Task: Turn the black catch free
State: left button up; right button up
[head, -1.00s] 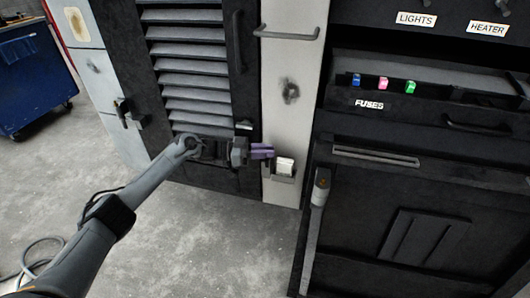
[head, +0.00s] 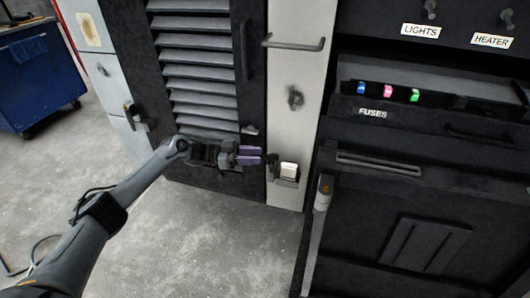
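A small dark catch (head: 250,130) sits on the lower right edge of the black louvred panel (head: 255,90). It shows small, and I cannot tell which way it is turned. My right gripper is not in view.
A small holder with a white block (head: 289,170) is on the pale post (head: 293,130), right of my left gripper. A grab bar (head: 294,44) crosses the post higher up. A fuse shelf (head: 440,125) and dark cabinet stand right. A blue cart (head: 35,85) stands far left.

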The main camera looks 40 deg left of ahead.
pick_arm(q)
jog(key=shift+p+v, duration=0.45)
jog(key=shift+v, duration=2)
